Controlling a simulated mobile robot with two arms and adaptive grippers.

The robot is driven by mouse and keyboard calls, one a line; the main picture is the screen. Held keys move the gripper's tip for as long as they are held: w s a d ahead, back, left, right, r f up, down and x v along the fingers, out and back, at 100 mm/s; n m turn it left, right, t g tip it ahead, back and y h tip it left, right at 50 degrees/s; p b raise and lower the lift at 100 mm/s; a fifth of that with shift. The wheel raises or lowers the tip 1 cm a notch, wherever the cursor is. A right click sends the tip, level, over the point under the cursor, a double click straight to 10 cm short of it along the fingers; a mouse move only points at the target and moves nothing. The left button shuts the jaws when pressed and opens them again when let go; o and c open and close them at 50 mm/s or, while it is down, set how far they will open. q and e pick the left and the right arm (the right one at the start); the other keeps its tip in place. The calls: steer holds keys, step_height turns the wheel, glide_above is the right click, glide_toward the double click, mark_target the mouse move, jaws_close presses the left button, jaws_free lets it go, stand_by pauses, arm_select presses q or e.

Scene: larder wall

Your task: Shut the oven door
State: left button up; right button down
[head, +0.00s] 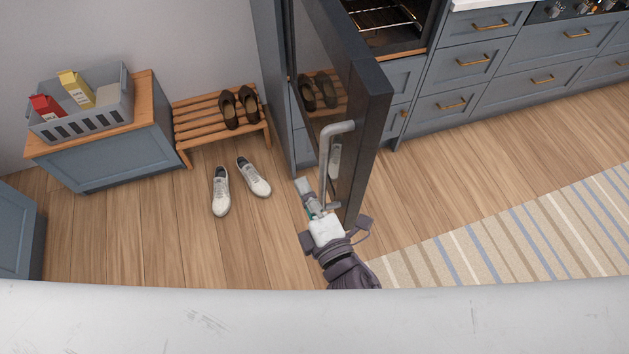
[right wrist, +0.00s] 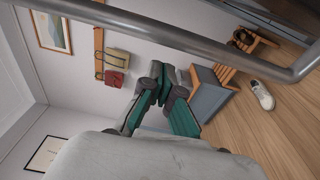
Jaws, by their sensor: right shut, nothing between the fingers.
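The dark oven door (head: 367,120) stands wide open, sticking out from the oven (head: 385,22) towards me. Its long grey bar handle (head: 324,165) is on the door's left face; the bar also crosses the top of the right wrist view (right wrist: 190,42). My right gripper (head: 303,186) is at the handle's lower end, on the handle side of the door. Its teal and dark fingers (right wrist: 160,85) are closed together with nothing between them. The bar passes beside them, not between them; I cannot tell whether they touch it. My left gripper is not in view.
White shoes (head: 240,184) lie on the floor left of the door. Behind them are a slatted shoe rack (head: 190,122) with dark shoes and a blue cabinet (head: 125,160) bearing a grey crate (head: 82,125). A striped rug (head: 510,240) lies at right; the floor between rug and drawers is clear.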

steer(key=shift+d, duration=1)
steer(key=shift+d, duration=0.1)
